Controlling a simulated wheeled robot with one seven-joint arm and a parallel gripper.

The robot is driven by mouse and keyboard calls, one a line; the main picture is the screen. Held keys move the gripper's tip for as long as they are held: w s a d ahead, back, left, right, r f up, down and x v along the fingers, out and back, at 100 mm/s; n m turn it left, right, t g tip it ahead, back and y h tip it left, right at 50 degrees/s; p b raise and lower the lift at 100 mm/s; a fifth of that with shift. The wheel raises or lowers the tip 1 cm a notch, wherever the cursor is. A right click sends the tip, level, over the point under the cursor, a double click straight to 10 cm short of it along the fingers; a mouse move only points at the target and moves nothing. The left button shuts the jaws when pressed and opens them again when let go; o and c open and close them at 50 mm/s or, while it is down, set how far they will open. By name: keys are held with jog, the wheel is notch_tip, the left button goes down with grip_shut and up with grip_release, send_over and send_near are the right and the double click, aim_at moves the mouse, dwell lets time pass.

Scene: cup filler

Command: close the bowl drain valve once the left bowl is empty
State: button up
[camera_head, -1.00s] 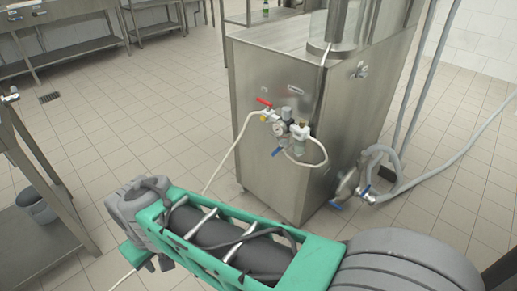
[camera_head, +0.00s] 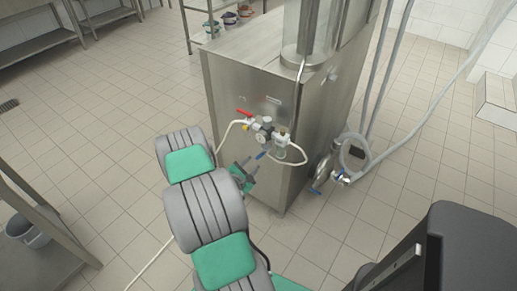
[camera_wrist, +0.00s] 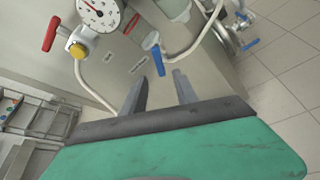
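On the front of the steel machine is an air unit. A small blue lever (camera_head: 262,155) hangs low on it; in the wrist view this lever (camera_wrist: 154,53) points down, just beyond and between my fingertips. A clear bowl (camera_head: 281,149) sits right of the gauge, and its lower end (camera_wrist: 176,9) shows at the top of the wrist view. I cannot tell which bowl is the left one, or whether it is empty. My gripper (camera_wrist: 158,78) is open, its fingers apart with nothing between them. In the head view my gripper (camera_head: 243,173) is just below-left of the lever.
A red lever (camera_head: 244,112) and a pressure gauge (camera_wrist: 101,12) are above-left of the blue lever. A white hose (camera_wrist: 199,42) loops close to its right. Blue-handled valves (camera_head: 315,190) and grey hoses stand low at the machine's right side. A rack with pots (camera_head: 229,17) is behind.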

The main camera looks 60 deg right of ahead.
aim_at(258, 158)
jog(key=x, duration=0.8)
jog(key=shift+b, duration=0.35)
jog(key=shift+c, duration=0.4)
grip_shut()
